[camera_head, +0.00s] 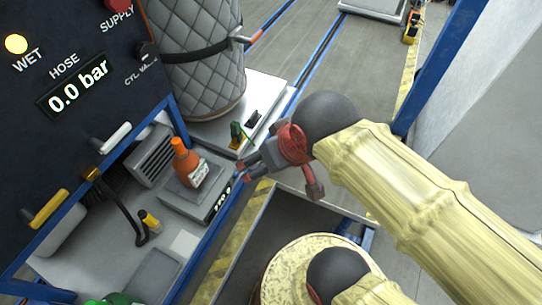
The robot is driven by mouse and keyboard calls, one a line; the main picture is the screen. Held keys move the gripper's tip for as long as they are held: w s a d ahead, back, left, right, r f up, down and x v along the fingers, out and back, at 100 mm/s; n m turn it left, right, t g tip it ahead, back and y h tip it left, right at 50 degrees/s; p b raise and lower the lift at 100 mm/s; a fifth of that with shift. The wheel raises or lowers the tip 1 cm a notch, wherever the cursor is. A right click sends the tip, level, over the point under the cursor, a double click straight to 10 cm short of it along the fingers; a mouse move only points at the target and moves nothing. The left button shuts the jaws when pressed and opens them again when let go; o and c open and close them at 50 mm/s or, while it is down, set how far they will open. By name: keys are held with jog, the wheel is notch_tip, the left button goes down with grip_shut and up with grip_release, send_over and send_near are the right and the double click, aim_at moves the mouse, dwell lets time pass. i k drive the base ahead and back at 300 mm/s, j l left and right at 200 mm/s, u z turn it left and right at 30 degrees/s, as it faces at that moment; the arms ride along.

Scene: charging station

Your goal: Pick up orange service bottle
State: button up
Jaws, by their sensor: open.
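The orange service bottle (187,160) stands on a grey scale (183,203) on the bench at the left of the head view. It has a pale label and a narrow orange top. My gripper (238,171) is open, to the right of the bottle and apart from it. Its fingertips point left towards the bottle. My arm comes in from the right in a pale yellow cover.
A dark panel (50,60) with a hose display stands behind the bench. A quilted cylinder (200,60) stands behind the bottle. A small green-and-black item (236,134) lies near my gripper. A round drum top (290,270) is in front. Blue frame rails edge the bench.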

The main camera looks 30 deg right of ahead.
aim_at(192, 171)
jog(key=k+l+u, duration=0.1)
jog(key=l+u, duration=0.3)
jog(key=k+l+u, duration=0.1)
jog(key=l+u, duration=0.25)
jog(key=k+l+u, duration=0.2)
jog(key=l+u, duration=0.2)
